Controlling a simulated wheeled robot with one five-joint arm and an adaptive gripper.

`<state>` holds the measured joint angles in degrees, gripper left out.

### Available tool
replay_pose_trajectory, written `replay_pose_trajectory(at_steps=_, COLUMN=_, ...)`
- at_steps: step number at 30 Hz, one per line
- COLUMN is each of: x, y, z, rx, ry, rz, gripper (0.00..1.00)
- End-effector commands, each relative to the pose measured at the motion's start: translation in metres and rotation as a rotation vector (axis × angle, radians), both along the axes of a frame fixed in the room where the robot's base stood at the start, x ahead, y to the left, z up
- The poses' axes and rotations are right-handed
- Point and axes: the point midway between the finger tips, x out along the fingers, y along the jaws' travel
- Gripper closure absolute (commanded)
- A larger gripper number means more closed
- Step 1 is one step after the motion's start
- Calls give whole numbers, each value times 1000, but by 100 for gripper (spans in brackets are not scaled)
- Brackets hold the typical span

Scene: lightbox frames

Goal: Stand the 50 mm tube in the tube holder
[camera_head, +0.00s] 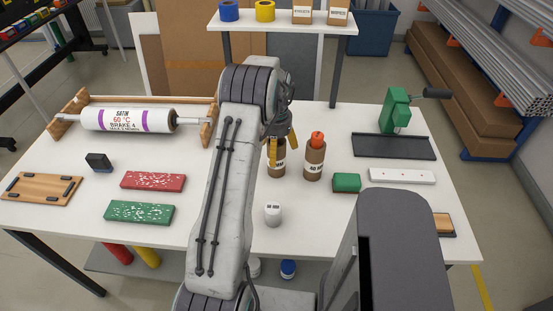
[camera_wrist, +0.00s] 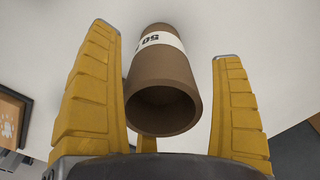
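The 50 mm tube (camera_wrist: 160,80) is brown with a white label reading 50, and in the wrist view its hollow end faces the camera. In the head view the brown tube (camera_head: 277,171) stands upright on the table, partly hidden by my gripper (camera_head: 281,152). My gripper's yellow fingers (camera_wrist: 167,45) are open on either side of the tube, with a gap visible at the right finger; contact at the left finger is unclear. I cannot tell for certain which object is the tube holder.
A second brown tube (camera_head: 314,163) with an orange top stands close on the right. A green press-like tool (camera_head: 396,112) is at back right.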

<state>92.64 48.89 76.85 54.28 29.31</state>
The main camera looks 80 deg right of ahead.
Motion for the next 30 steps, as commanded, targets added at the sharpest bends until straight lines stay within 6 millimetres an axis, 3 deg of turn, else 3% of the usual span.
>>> replay_pose_trajectory(at_steps=21, x=0, y=0, z=1, rx=-1, ry=1, rz=0, gripper=77)
replay_pose_trajectory(at_steps=30, x=0, y=-1, z=5, rx=-2, ry=0, rz=0, gripper=78)
